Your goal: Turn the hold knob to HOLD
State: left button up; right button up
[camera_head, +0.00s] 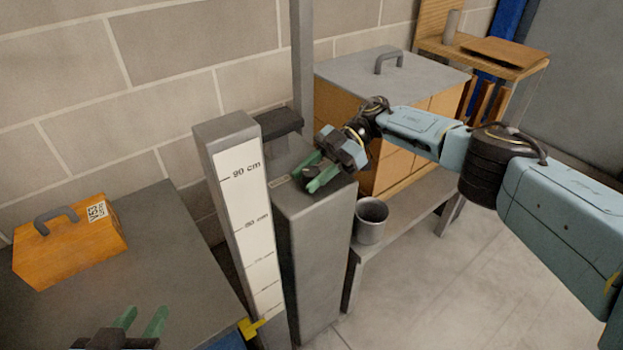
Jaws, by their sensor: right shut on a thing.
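My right gripper (310,181) reaches in from the right, its green fingers pointing down and left at the top of a grey pedestal (318,245). It is shut on the hold knob, which is mostly hidden between and behind the fingers, so I cannot tell which way it points. A small label plate (280,182) lies on the pedestal top, just left of the fingers. My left gripper (143,318) is low at the bottom left, its two green fingers apart with nothing visible between them.
A grey post with a white centimetre scale (247,215) stands close left of the pedestal. An orange case (70,245) sits on a dark table (165,255) at left. A metal cup (371,221) stands right of the pedestal, before a large handled box (390,75). Floor is clear at lower right.

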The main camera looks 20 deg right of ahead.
pick_arm(q)
jog(key=shift+w+d+r+t+h+b, duration=0.1)
jog(key=shift+w+d+r+t+h, duration=0.15)
jog(key=shift+r+t, duration=0.35)
jog(key=shift+w+d+r+t+h+b, duration=0.1)
jog(key=shift+w+d+r+t+b, duration=0.2)
jog(key=shift+r, duration=0.4)
jog(key=shift+w+d+r+t+h+p, duration=0.15)
jog(key=shift+w+r+t, duration=0.15)
jog(key=shift+r+t, duration=0.35)
pick_arm(e)
jog(key=shift+a, duration=0.1)
jog(key=o, duration=1)
